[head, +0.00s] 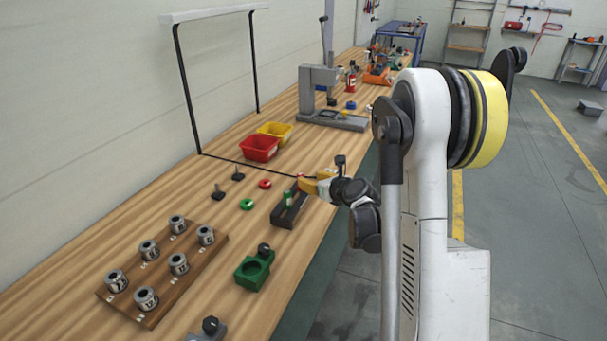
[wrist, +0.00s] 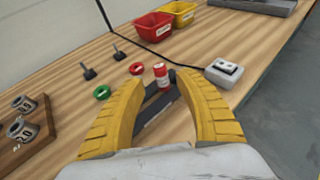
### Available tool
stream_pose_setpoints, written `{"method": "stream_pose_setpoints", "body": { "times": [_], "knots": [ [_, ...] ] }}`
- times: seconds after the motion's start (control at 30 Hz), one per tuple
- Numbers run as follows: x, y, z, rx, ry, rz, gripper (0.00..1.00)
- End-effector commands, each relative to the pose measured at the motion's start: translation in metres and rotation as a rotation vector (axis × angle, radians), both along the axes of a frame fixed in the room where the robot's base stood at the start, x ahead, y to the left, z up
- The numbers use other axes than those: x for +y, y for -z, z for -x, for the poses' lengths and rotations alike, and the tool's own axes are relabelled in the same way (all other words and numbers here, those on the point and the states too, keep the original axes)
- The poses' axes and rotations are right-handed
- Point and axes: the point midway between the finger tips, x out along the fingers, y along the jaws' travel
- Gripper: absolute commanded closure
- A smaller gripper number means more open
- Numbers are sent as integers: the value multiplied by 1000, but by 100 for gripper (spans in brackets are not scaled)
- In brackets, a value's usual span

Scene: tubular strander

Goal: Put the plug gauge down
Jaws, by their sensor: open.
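The plug gauge (wrist: 161,76), a small upright cylinder with red and white showing, stands at the dark block (wrist: 158,112) between my fingers in the wrist view. In the head view a green part of what looks like the same gauge (head: 287,199) shows at the dark block (head: 291,213), partly hidden near my fingers. My gripper (wrist: 160,80) has its two yellow fingers spread, one on each side of the gauge, with gaps visible. My gripper also shows in the head view (head: 312,187) above the bench's front edge.
A green ring (wrist: 102,92) and a red ring (wrist: 137,68) lie left of the block, near two black-handled pieces. A grey switch box (wrist: 224,72) stands close on the right. Red (head: 260,147) and yellow bins are behind; a wooden rack (head: 190,277) and green fixture (head: 253,271) are nearer.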

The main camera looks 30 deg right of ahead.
Motion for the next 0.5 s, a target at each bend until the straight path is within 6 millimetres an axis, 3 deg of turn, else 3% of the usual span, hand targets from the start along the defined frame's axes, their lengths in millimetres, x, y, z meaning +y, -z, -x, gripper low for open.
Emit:
{"method": "stream_pose_setpoints", "body": {
  "times": [0.1, 0.33, 0.43, 0.5],
  "knots": [
    [-1, -11, 22, 0, 1, -1, 60],
    [5, -20, 42, 7, -20, 32, 60],
    [26, -34, 48, 35, -105, 168, 60],
    [52, -48, 56, 65, -214, 340, 60]
  ]
}}
